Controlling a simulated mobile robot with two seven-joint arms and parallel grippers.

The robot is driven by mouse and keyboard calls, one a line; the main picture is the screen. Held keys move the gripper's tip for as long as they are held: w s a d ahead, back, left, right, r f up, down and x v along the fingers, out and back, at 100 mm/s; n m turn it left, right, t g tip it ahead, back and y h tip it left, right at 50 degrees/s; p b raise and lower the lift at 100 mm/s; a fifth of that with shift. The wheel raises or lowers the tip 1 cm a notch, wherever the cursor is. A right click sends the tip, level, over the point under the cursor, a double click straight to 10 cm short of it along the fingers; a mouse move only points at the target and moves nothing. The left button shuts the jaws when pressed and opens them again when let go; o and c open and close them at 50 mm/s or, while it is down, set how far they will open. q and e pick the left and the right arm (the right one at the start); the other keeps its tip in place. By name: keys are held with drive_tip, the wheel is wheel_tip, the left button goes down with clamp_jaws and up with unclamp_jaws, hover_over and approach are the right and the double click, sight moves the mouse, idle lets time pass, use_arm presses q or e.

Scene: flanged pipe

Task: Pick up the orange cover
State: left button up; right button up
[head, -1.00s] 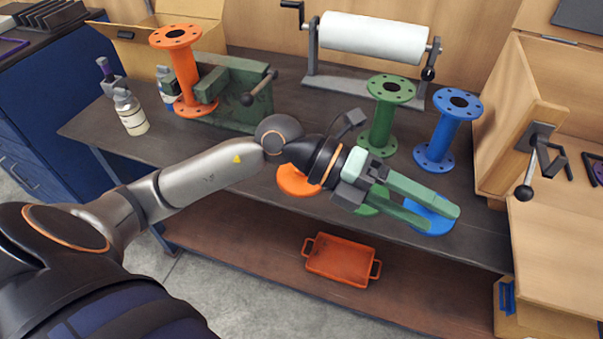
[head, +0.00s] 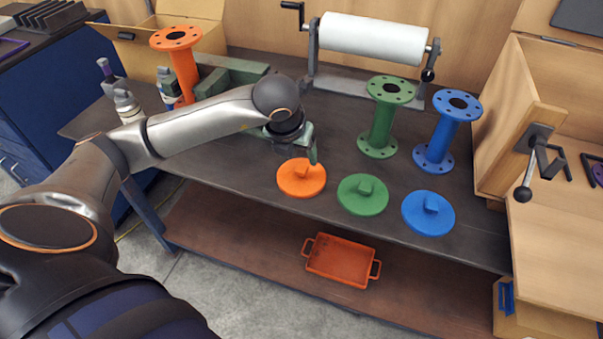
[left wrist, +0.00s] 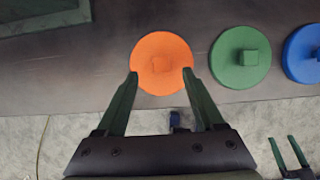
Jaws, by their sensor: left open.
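The orange cover (head: 301,178) is a round disc with a small block-shaped knob on top, lying flat on the workbench near its front edge. My left gripper (head: 312,155) is just above and behind it in the head view, pointing down. In the left wrist view the orange cover (left wrist: 161,63) lies ahead of the fingertips, with one green finger on each side of its lower half. The left gripper (left wrist: 161,74) is open and empty. I cannot tell how high the fingertips are above the cover. My right gripper is not clearly visible in the head view.
A green cover (head: 362,194) and a blue cover (head: 428,213) lie to the right. Behind stand a green pipe (head: 384,118) and a blue pipe (head: 446,130). An orange pipe (head: 183,72) stands at the vise (head: 232,76). An orange tray (head: 341,260) rests on the lower shelf.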

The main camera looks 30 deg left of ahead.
sight(301, 168)
use_arm(q)
drive_tip(key=shift+s+p+x, duration=0.2)
drive_tip(key=shift+p+x, duration=0.3)
drive_tip(key=shift+x, duration=2.6)
drive_tip(key=shift+d, duration=0.1)
drive_tip(key=shift+c, duration=0.3)
clamp_jaws()
